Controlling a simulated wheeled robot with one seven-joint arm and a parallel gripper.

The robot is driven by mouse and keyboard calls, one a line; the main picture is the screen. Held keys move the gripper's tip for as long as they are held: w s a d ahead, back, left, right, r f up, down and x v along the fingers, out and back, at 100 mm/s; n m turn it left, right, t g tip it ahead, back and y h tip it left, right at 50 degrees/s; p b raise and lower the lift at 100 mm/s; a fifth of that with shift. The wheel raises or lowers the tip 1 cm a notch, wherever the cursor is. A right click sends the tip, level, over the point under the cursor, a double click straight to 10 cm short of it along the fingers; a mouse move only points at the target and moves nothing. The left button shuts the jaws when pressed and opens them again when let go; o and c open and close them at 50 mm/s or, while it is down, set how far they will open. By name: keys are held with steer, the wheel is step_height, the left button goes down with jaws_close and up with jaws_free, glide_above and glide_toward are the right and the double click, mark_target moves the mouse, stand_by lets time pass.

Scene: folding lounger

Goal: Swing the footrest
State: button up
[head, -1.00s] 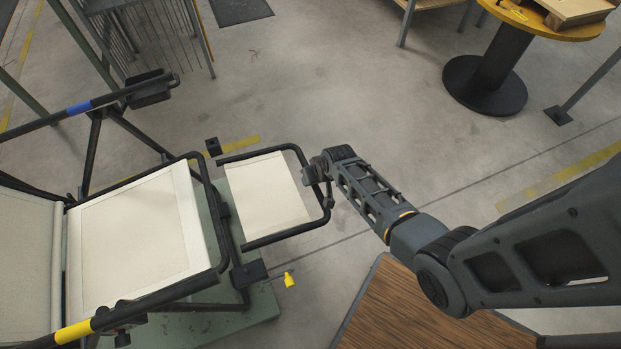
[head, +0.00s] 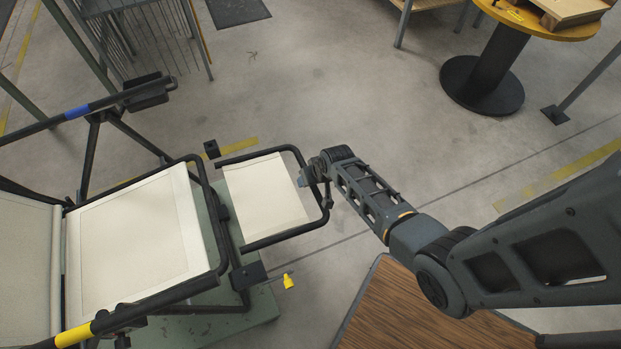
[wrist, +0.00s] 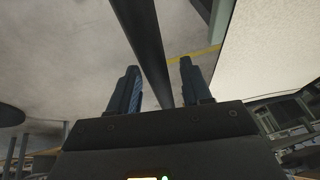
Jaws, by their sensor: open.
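The footrest (head: 265,193) is a cream panel in a black tube frame at the front of the folding lounger (head: 135,235). It extends out from the seat toward my arm. My gripper (head: 313,173) is at the outer end of the footrest frame. In the wrist view my gripper (wrist: 158,85) is open, with one finger on each side of a black tube (wrist: 150,50) of the frame. Gaps show between the tube and both fingers. The cream footrest panel (wrist: 265,50) is at the upper right there. In the head view the fingertips are too small to make out.
The lounger stands on a green platform (head: 262,308). A yellow knob (head: 288,281) sticks out below the footrest. A brown wooden surface (head: 410,315) lies at the bottom, under my arm. A round table (head: 545,25) stands at the upper right. The floor beyond the footrest is clear.

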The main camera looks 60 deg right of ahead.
steer(key=v, duration=0.7)
steer(key=shift+r+p, duration=0.35)
steer(key=shift+p, duration=0.1)
steer(key=shift+s, duration=0.15)
steer(key=s+a+r+n+t+h, duration=0.1)
steer(key=s+a+r+n+t, duration=0.3)
steer(key=s+a+r, duration=0.75)
steer(key=s+a+r+n+t, duration=0.1)
steer(key=s+a+r+t, duration=0.1)
steer(key=r, duration=0.5)
steer(key=s+a+r+n+t+y, duration=0.1)
steer(key=s+a+r+t, duration=0.1)
steer(key=s+r, duration=0.3)
steer(key=s+a+r+n+t+y, duration=0.1)
steer(key=s+a+r+t, duration=0.1)
steer(key=r, duration=0.9)
steer(key=shift+s+a+r+n, duration=0.3)
steer(key=shift+s+a, duration=0.6)
steer(key=shift+a, duration=0.35)
steer(key=shift+f, duration=0.1)
steer(key=shift+c, duration=0.6)
